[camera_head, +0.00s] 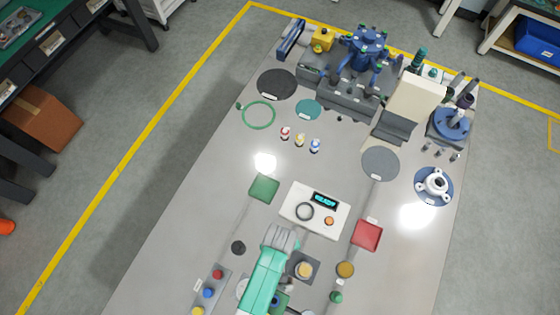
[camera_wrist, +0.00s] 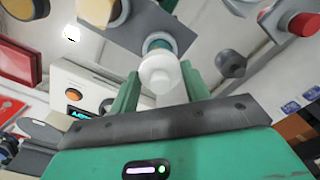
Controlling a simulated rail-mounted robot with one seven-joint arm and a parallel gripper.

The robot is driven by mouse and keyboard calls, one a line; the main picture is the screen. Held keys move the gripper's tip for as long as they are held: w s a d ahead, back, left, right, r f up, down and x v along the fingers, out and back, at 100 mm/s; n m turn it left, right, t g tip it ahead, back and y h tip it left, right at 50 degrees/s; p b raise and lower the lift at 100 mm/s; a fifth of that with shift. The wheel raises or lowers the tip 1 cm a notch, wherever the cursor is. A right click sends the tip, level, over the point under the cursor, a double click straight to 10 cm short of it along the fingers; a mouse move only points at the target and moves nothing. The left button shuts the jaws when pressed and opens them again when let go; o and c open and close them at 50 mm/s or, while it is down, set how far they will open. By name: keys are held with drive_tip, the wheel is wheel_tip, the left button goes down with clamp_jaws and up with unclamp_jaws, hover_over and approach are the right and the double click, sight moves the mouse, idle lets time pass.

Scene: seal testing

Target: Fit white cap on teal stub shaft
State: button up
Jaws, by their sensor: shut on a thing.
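In the wrist view, my gripper (camera_wrist: 160,90) has its two teal fingers closed on the sides of a white cap (camera_wrist: 161,75), a round stepped piece. Just beyond the cap is the teal stub shaft (camera_wrist: 181,45), with a pale ring (camera_wrist: 157,36) around it, on a grey plate (camera_wrist: 130,30). The cap overlaps the shaft in this view, so I cannot tell whether they touch. In the head view, my teal arm covers the fingers, cap and shaft.
A pale cylinder (camera_head: 304,269) is close to the shaft. A white instrument box (camera_head: 300,220), a dark knob (camera_head: 238,247), a mustard disc (camera_head: 345,269) and a strip with coloured buttons (camera_head: 210,291) surround the area. A red pad (camera_head: 367,235) lies right. The table's middle left is clear.

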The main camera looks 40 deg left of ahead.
drive_tip(key=shift+f+b, duration=1.05)
drive_tip(key=shift+f, duration=0.45)
drive_tip(key=o, duration=1)
wheel_tip(320, 180, up, 7)
drive_tip(key=p, duration=0.7)
drive_tip(key=shift+r+p, duration=0.2)
drive_tip(key=shift+p, duration=0.1)
drive_tip(key=shift+f, duration=0.2)
